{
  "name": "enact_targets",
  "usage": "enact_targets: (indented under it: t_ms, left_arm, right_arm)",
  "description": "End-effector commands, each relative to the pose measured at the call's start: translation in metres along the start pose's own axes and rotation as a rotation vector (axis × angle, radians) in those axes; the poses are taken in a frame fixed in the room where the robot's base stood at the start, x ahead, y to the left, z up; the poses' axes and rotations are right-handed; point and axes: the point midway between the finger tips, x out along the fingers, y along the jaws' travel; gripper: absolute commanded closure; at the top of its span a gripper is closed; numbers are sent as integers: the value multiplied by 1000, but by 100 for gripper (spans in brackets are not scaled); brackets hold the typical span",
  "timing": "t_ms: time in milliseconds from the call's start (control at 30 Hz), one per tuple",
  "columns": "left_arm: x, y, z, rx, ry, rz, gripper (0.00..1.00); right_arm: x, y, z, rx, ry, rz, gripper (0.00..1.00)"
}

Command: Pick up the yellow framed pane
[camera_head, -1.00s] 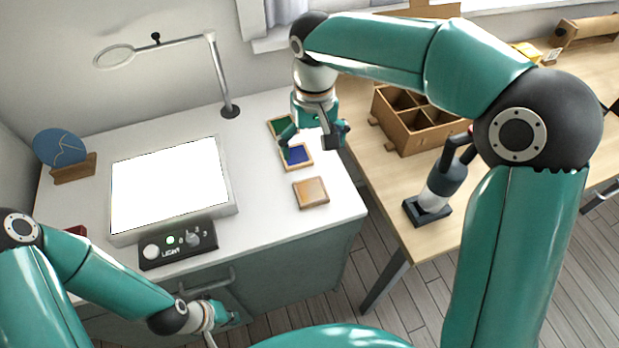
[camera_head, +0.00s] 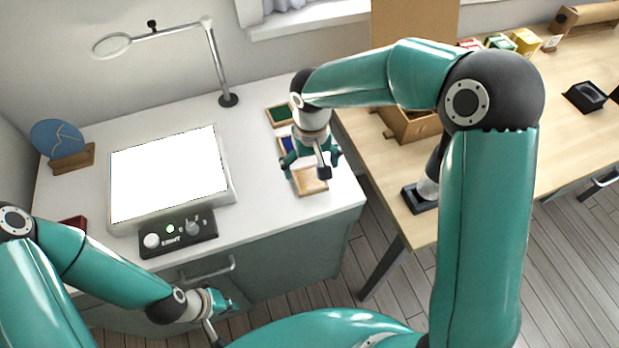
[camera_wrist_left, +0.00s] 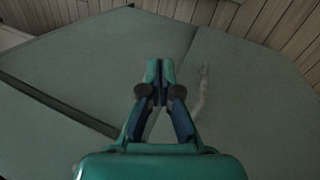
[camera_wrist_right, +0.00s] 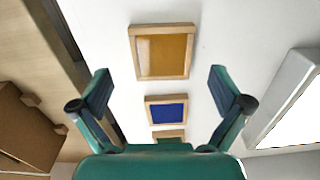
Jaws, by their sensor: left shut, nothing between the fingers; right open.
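The yellow framed pane (camera_wrist_right: 162,52) is a flat amber square in a pale wooden frame. It lies on the white bench top in the right wrist view, and shows partly behind my right gripper in the head view (camera_head: 312,183). My right gripper (camera_wrist_right: 158,84) is open and empty above the bench, over the row of panes, with the yellow pane just beyond its fingertips. A blue framed pane (camera_wrist_right: 167,111) lies between its fingers in that view. My left gripper (camera_wrist_left: 160,68) is shut and empty, low beside the cabinet front.
A green framed pane (camera_head: 281,115) lies behind the blue one. A lit light panel (camera_head: 168,175) with a control box (camera_head: 178,235) is to the left. A magnifier lamp (camera_head: 228,99) stands behind. A wooden table with a divided box (camera_head: 412,127) is to the right.

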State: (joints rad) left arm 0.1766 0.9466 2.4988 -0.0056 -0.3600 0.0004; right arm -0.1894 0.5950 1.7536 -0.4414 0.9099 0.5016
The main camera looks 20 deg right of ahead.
Motion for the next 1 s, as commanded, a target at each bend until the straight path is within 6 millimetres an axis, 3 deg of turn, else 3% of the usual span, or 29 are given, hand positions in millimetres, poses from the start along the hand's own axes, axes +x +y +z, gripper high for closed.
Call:
enact_targets:
  t_ms: [233, 533, 900, 1000]
  left_arm:
    - [-7, 2, 0, 0, 0, 0, 100]
    - [-6, 2, 0, 0, 0, 0, 100]
    - [-6, 2, 0, 0, 0, 0, 100]
    - [-6, 2, 0, 0, 0, 0, 100]
  right_arm:
    - [33, -2, -2, 1, -4, 1, 0]
    - [39, -2, -2, 2, -1, 0, 0]
    - [38, -2, -3, 2, -1, 0, 61]
    - [38, -2, -3, 2, 0, 0, 61]
